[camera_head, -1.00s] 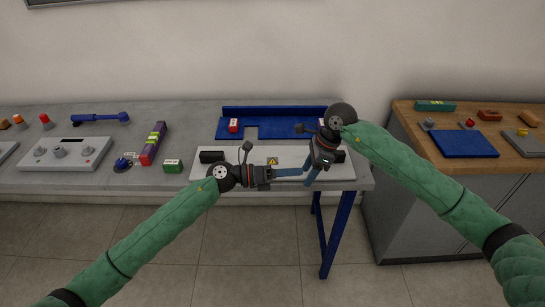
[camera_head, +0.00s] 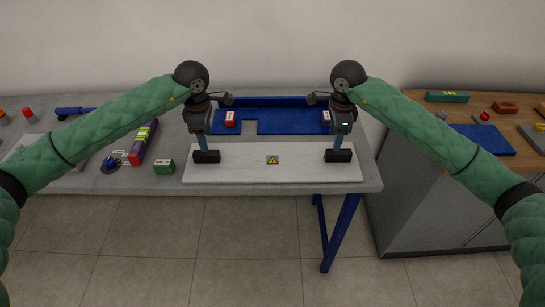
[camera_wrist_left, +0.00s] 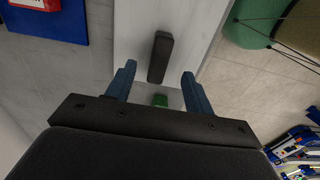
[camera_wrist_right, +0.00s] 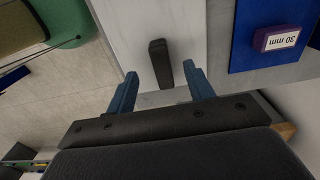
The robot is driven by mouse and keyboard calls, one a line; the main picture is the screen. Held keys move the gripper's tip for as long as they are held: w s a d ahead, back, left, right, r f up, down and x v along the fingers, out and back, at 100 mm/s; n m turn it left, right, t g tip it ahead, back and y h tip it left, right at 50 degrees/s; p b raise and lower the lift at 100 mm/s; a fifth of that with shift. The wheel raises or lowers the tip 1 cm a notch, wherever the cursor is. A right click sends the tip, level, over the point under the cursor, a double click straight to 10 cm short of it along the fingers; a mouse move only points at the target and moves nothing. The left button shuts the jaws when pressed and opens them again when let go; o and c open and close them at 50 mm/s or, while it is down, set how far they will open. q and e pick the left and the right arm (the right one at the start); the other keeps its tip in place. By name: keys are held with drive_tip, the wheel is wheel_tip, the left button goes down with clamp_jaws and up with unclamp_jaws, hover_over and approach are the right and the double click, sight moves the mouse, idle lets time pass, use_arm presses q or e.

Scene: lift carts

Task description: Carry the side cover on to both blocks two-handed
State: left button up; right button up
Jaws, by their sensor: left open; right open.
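The side cover (camera_head: 235,171) is a long white panel lying flat along the front of the grey bench, with a yellow warning label in its middle. It has a black handle at each end: left handle (camera_head: 206,157) and right handle (camera_head: 338,156).
The blue plate (camera_head: 280,126) with a raised back rail lies behind the cover. A green block (camera_head: 164,167), a purple bar (camera_head: 141,151) and a blue round tool (camera_head: 111,164) lie to the left. A wooden-topped cabinet (camera_head: 409,96) stands at the right.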

sight(209, 151)
idle(0.3)
use_arm(q)
drive_tip(key=shift+f, duration=3.9)
use_arm(e)
drive_tip(key=shift+f, duration=3.9)
use_arm(q)
clamp_jaws()
use_arm(e)
clamp_jaws()
use_arm(q)
drive_tip(key=shift+w+r, duration=0.15)
drive_tip(key=shift+r, duration=0.05)
use_arm(e)
drive_tip(key=shift+w+r, duration=0.15)
drive_tip(key=shift+r, duration=0.05)
